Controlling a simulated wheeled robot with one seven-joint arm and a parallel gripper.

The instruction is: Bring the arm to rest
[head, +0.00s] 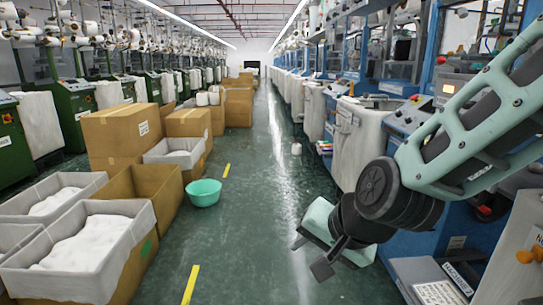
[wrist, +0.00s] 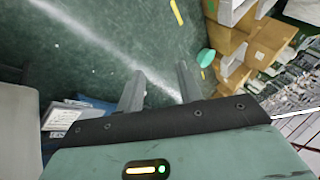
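My arm reaches in from the right in the head view and bends down at the wrist. My gripper (head: 310,256) hangs over the floor of the aisle, close to the blue machines on the right. Its two fingers stand apart. In the wrist view the gripper (wrist: 160,84) shows green floor between the fingers and holds nothing.
Open boxes with white cloth (head: 75,258), cartons (head: 120,132) and a green basin (head: 203,192) stand on the left. A white cone (head: 296,148) stands on the floor. Blue machines and a grey case (head: 432,278) are close on the right.

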